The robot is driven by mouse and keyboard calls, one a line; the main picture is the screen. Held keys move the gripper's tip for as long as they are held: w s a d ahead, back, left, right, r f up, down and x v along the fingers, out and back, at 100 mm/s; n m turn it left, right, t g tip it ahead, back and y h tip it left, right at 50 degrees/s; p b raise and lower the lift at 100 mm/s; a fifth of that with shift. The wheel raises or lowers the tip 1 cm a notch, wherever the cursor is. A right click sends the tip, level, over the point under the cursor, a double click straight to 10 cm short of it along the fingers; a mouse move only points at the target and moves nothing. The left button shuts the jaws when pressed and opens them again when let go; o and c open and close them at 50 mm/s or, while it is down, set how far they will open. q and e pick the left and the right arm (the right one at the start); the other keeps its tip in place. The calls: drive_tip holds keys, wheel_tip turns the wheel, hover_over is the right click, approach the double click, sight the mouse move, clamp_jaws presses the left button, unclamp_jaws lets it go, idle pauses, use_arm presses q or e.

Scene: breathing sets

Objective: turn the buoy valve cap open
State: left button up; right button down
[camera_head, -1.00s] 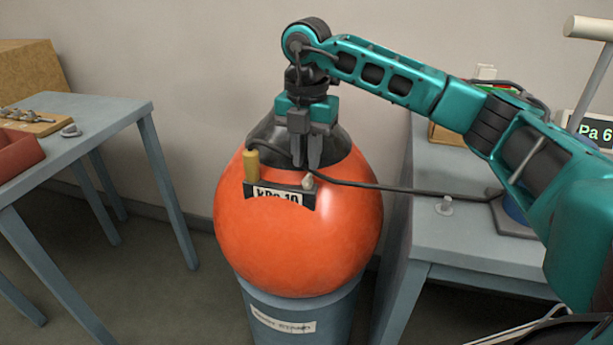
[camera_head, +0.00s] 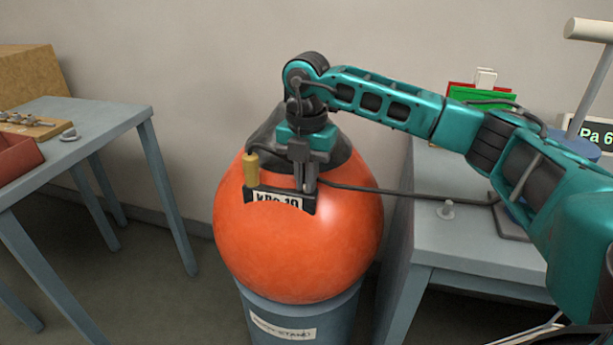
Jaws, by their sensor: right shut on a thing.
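The orange buoy (camera_head: 297,250) with a dark top (camera_head: 268,128) sits on a blue-grey round stand (camera_head: 300,318). A black bracket with a white label (camera_head: 277,201) is on its upper front, with a brass-coloured cylinder (camera_head: 251,170) at its left end. My right gripper (camera_head: 305,186) points down at the bracket's right end, its fingers close together. It is shut on the small valve cap there, which the fingers mostly hide. My left gripper is not in view.
A dark hose (camera_head: 400,193) runs from the bracket to the right table (camera_head: 470,262), where a small grey cap-like piece (camera_head: 446,210) stands. The left table (camera_head: 100,118) holds a red bin (camera_head: 18,155) and a wooden board (camera_head: 35,127).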

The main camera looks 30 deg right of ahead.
drive_tip(key=shift+r+n, duration=0.1)
drive_tip(key=shift+n, duration=0.2)
drive_tip(key=shift+n+p, duration=0.3)
drive_tip(key=shift+n, duration=0.2)
drive_tip(key=c, duration=1.5)
unclamp_jaws()
wheel_tip(320, 180, up, 13)
drive_tip(key=p, duration=0.2)
